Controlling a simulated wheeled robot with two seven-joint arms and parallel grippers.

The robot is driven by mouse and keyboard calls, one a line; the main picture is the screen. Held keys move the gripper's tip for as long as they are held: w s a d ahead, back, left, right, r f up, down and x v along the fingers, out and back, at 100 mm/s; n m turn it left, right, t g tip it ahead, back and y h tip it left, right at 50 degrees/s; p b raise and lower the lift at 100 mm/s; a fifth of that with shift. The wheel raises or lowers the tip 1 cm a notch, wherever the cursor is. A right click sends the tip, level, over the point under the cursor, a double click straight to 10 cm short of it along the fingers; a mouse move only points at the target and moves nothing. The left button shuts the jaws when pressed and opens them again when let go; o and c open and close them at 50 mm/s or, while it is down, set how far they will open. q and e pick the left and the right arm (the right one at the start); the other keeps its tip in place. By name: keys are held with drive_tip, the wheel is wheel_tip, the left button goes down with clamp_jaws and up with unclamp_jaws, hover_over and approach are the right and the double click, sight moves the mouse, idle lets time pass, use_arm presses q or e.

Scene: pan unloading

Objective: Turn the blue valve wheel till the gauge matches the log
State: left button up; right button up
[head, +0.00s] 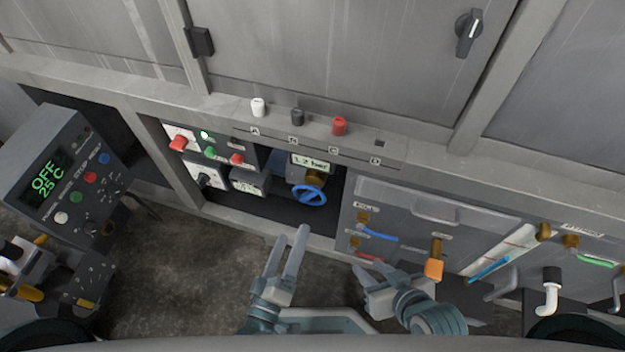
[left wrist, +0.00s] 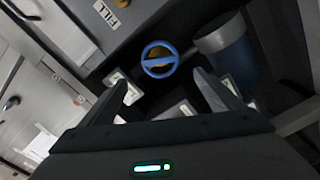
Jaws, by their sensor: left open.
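The blue valve wheel (head: 309,195) sits on a brass valve in the open bay below the ledge. It also shows in the left wrist view (left wrist: 159,60), ahead of and between my left fingers. The gauge (head: 312,163) is a small display just above the wheel and reads about 1.2 bar. My left gripper (head: 294,242) is open and empty, below and in front of the wheel, not touching it. My right gripper (head: 362,277) is low and to the right of the left one; its finger opening is not clear. I cannot make out a log.
A control box (head: 60,170) with a green "OFF 25 C" display stands at left. Buttons (head: 210,152) and another small display (head: 249,181) lie left of the wheel. A panel with an orange-handled valve (head: 434,268) is at right.

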sight(309, 190)
use_arm(q)
drive_tip(key=shift+w, duration=0.1)
drive_tip(key=x, duration=1.7)
drive_tip(key=shift+w+b, duration=0.1)
drive_tip(key=shift+b, duration=0.3)
drive_tip(key=c, duration=1)
